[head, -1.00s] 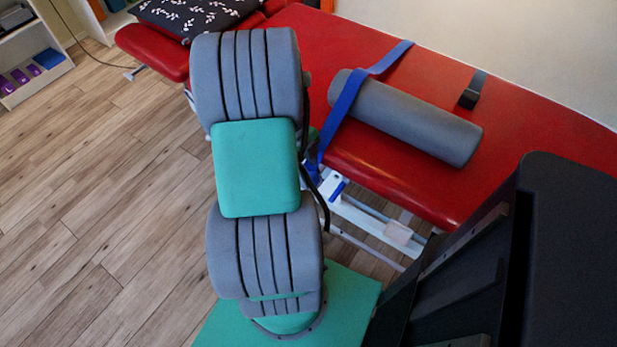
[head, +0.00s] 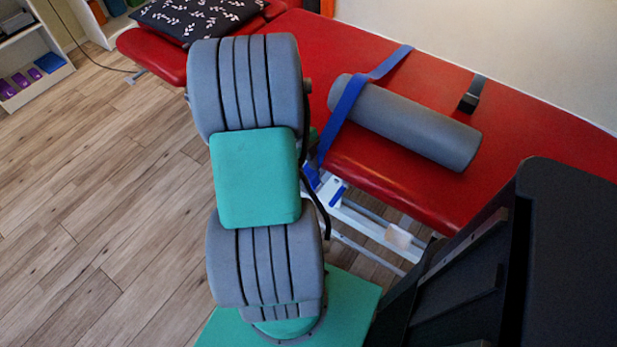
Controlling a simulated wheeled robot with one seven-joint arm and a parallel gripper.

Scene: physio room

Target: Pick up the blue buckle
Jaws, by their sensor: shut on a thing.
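A blue strap (head: 349,100) lies over a grey bolster (head: 405,122) on the red treatment table (head: 560,130) and hangs down over its near edge. Blue parts show below that edge, by a white piece of the table frame (head: 333,190). I cannot tell whether one of them is the blue buckle. My grey and teal arm stands in front of this area and hides what is to the left of the strap's lower end. My gripper does not show; the arm covers where it may be.
A black strap or clip (head: 472,94) lies on the table behind the bolster. A dark patterned pillow (head: 190,20) lies at the far left end. Shelves (head: 30,60) stand at the upper left. The wooden floor (head: 90,200) at left is clear.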

